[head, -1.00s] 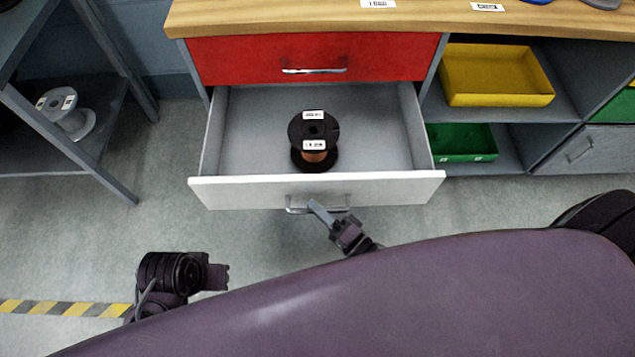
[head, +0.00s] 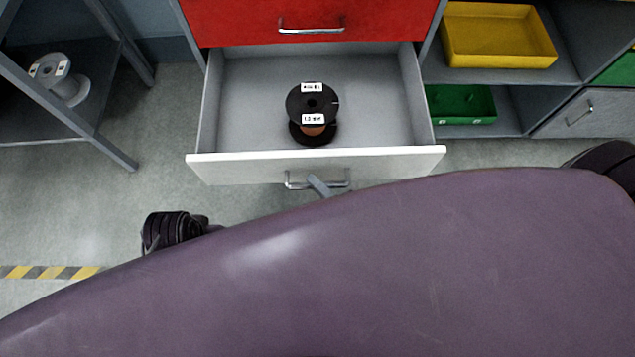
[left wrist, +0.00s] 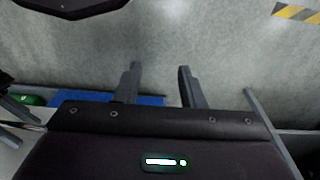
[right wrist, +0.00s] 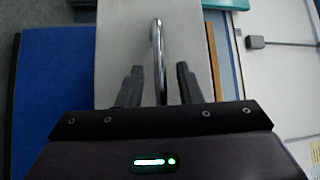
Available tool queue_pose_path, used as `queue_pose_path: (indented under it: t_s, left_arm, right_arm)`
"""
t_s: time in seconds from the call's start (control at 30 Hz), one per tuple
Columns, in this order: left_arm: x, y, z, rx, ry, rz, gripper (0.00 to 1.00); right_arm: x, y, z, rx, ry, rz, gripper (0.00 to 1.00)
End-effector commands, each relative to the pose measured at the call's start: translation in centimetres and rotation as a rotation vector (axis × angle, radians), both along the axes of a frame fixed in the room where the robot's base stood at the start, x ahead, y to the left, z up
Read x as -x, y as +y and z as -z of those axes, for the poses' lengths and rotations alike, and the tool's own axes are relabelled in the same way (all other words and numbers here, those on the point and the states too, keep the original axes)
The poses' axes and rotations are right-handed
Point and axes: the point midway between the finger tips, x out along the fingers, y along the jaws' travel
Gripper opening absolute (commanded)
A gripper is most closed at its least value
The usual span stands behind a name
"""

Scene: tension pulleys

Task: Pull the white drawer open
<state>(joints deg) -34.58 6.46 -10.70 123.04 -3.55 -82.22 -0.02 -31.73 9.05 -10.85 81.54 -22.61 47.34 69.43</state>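The white drawer (head: 240,167) stands open under the red drawer, with its grey inside showing. Its metal handle (head: 336,183) is on the front face. A dark spool (head: 313,108) with labels stands upright inside. My right gripper (right wrist: 158,75) is at the handle; in the right wrist view the handle bar (right wrist: 158,45) lies between its two spread fingers, with gaps on both sides. In the head view only a finger shows at the handle; my purple body hides the rest. My left gripper (left wrist: 160,78) is open and empty above the floor.
The red drawer (head: 250,22) above is shut. Shelves at the right hold a yellow bin (head: 490,40) and a green bin (head: 460,105). A grey rack (head: 100,140) with a pale spool (head: 62,80) stands at the left. Floor between the rack and drawer is clear.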

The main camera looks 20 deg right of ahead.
Motion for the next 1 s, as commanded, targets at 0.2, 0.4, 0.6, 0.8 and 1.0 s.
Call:
queue_pose_path:
  t_s: [0.2,0.4,0.6,0.8,1.0]
  left_arm:
    - [0.0,0.0,0.0,0.000,0.000,0.000,0.36]
    - [-0.1,0.0,0.0,0.001,-0.005,-0.001,0.36]
    - [0.1,0.0,0.7,0.000,0.003,-0.003,0.36]
    - [-0.2,0.0,1.0,0.001,-0.003,-0.003,0.36]
    - [-0.6,0.0,0.8,0.002,-0.012,-0.003,0.36]
  right_arm:
    - [0.1,-0.1,0.0,0.000,0.000,0.000,0.32]
    - [2.1,-1.1,0.3,0.000,0.004,-0.001,0.32]
    - [5.0,-2.8,0.8,0.002,0.003,-0.001,0.32]
    - [6.6,-3.7,1.0,0.001,0.001,-0.001,0.32]
    - [6.8,-3.8,1.0,0.000,-0.001,0.000,0.32]
